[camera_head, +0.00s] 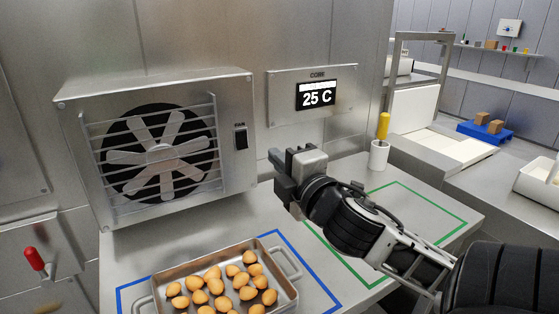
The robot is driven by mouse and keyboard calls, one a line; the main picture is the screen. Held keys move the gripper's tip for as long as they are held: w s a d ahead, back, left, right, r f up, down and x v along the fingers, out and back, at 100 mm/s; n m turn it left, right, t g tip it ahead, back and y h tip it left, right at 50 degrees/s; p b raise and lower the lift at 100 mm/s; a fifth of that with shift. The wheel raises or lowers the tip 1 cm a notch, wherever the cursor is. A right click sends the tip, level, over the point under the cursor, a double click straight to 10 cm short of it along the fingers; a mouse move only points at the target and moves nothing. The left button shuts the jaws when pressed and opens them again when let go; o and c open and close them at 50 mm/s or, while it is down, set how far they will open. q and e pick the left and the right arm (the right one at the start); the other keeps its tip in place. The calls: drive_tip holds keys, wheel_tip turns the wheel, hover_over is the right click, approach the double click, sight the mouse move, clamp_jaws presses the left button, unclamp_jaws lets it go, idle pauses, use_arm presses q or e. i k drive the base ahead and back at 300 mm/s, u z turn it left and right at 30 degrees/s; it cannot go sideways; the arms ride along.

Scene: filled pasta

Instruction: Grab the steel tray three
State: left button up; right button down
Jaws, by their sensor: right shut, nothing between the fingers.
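A steel tray (179,268) with two side handles stands on the counter at the bottom of the view. It holds several round golden-brown pieces (215,286). It sits within a blue outlined rectangle; its near side is cut off by the picture edge. No number shows on it. My right gripper (281,172) is shut and empty. It is above the counter, up and to the right of the tray, apart from it, pointing left towards the fan unit. My left gripper is not in view.
A fan unit (160,150) with a grille stands behind the tray. A display (316,94) on the wall reads 25 C. A green outlined area (440,207) lies under my right arm, empty where visible. A white cup (379,155) with a yellow-handled tool (383,126) stands behind it.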

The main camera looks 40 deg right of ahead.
sight(243, 277)
drive_tip(key=k, duration=1)
